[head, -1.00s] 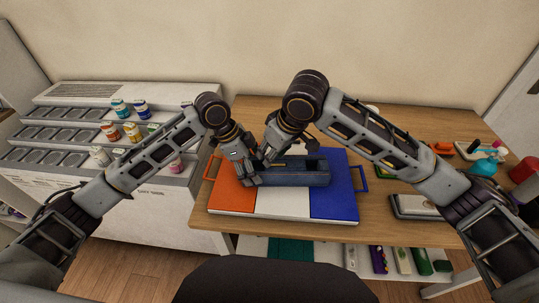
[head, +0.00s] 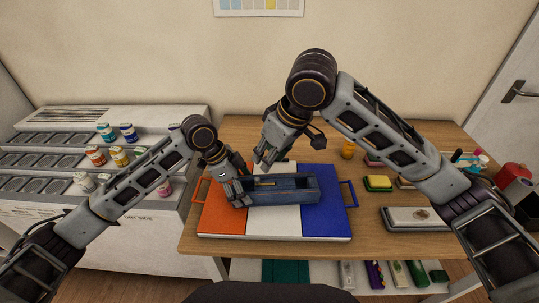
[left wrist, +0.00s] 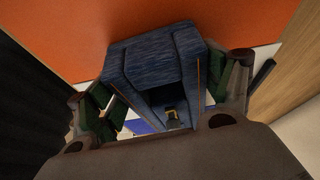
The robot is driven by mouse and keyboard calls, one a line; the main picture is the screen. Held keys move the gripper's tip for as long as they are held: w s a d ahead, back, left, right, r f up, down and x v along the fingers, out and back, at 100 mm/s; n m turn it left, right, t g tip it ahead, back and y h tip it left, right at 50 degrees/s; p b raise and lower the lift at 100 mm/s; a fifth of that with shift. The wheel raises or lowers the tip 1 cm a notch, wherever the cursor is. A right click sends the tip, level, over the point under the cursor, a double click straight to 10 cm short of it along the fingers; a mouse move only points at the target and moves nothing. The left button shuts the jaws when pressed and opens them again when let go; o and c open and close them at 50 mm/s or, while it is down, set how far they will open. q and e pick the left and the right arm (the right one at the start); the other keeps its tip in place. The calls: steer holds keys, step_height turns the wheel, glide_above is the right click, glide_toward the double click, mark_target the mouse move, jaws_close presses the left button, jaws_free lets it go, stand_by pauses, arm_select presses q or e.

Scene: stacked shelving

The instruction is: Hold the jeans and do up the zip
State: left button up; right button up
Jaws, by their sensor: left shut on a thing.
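The jeans piece (head: 290,190) is a dark blue denim block with a long open slot along its top. It lies on the tray (head: 272,222), which is striped orange, white and blue. A small brass-coloured zip pull (head: 265,184) shows near the slot's left end, and also in the left wrist view (left wrist: 171,115). My left gripper (head: 238,192) is shut on the left end of the jeans, with a finger on each side in the left wrist view (left wrist: 165,95). My right gripper (head: 263,158) is above and behind the jeans, apart from them; its finger gap is unclear.
A white stepped rack (head: 60,150) with small jars stands left of the table. A yellow-and-green sponge (head: 378,183) and a grey-and-white case (head: 413,217) lie on the right.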

arm_select(q)
steer(key=o, duration=0.9)
steer(key=shift+c, duration=0.2)
steer(key=v, duration=1.2)
step_height(320, 180, up, 9)
steer(key=p, duration=0.9)
steer(key=shift+r+p, duration=0.6)
